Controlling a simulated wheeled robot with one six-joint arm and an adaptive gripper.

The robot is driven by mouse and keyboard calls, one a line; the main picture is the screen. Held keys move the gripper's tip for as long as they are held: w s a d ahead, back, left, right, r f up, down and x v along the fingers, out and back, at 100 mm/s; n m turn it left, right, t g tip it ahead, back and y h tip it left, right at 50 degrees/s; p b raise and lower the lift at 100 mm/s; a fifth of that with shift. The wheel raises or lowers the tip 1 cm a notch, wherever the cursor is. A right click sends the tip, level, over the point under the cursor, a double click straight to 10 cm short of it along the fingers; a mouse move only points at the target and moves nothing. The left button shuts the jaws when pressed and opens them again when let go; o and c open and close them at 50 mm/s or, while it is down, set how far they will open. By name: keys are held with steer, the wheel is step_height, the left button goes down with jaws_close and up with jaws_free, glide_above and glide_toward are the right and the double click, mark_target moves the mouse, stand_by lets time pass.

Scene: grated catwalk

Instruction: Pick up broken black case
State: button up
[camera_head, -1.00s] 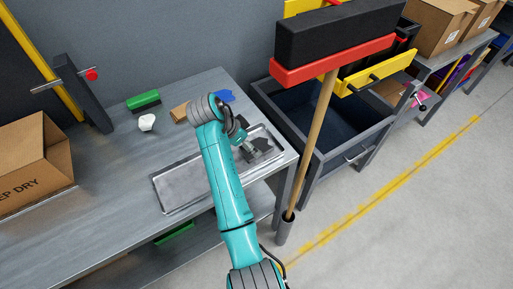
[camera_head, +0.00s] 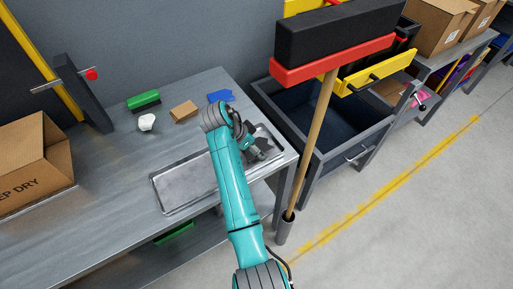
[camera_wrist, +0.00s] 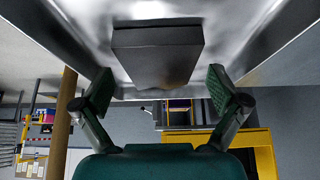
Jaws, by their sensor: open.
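In the wrist view a dark grey-black case (camera_wrist: 158,52) with a flat front and sloping sides lies on the shiny metal tray (camera_wrist: 70,28). My gripper (camera_wrist: 158,93) is open, with one green-padded finger on each side of the case's lower end and visible space between pads and case. In the head view my gripper (camera_head: 252,152) hangs low over the right end of the tray (camera_head: 185,188). There the case is mostly hidden behind my gripper, and I cannot make out any break in it.
A tan block (camera_head: 184,110), blue piece (camera_head: 220,96), green brush (camera_head: 143,100) and white crumpled item (camera_head: 147,122) lie behind the tray. A broom (camera_head: 318,135) stands upright to the right, close to the bench edge. A cardboard box (camera_head: 35,165) sits at left.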

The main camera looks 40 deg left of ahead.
steer(key=shift+f, duration=0.1)
steer(key=c, duration=1.1)
steer(key=shift+c, duration=0.2)
